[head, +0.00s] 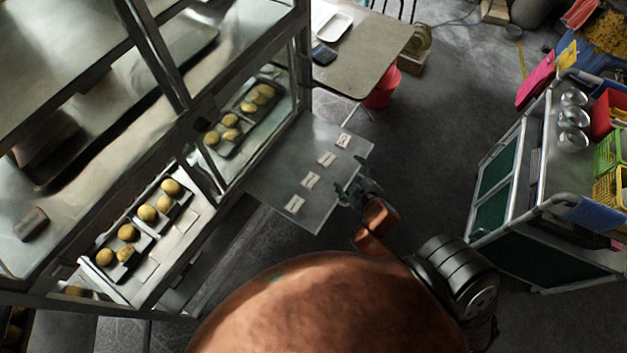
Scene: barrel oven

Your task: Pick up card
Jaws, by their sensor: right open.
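Several small white cards lie in a slanted row on a grey metal shelf (262,172) that juts out from the glass case. The nearest card (294,204) is at the lower left, then a second card (311,180), a third card (326,159), and the farthest card (343,141) at the upper right. My right gripper (345,192) is open and empty at the shelf's right edge, to the right of the nearer cards. I cannot tell its height above the shelf. My left gripper is not in view.
A glass display case with trays of round buns (147,213) fills the left. A table (360,45) with a white tray (333,27) and a red bucket (381,88) stand behind. A cart (545,180) with bowls and baskets stands right. Floor between shelf and cart is clear.

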